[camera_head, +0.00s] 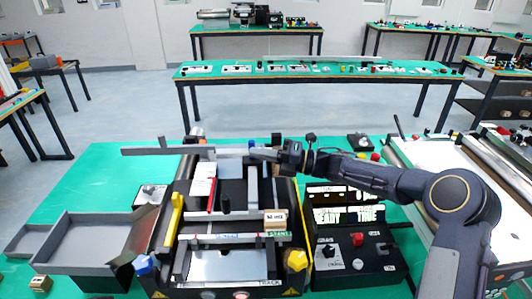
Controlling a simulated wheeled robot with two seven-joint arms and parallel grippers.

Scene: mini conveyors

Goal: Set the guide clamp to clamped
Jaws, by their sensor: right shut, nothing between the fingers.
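The mini conveyor (162,246) stands on the green table, with a dark frame and yellow edges. A blue knob (143,265) is at its front left corner and a yellow knob (297,260) at its front right. A yellow lever-like part (173,222) stands on its left side. I cannot tell which part is the guide clamp, as labels are too small to read. My right gripper (256,153) reaches in from the right over the back of the conveyor, shut and empty, near a small blue part (252,144). Contact is unclear. My left gripper is out of view.
A control box (352,255) with a red knob and lit display stands right of the conveyor. A grey tray (75,262) is at the left, with a small box (41,284) in front. A larger white-topped conveyor (450,165) is at the right. The table's back left is clear.

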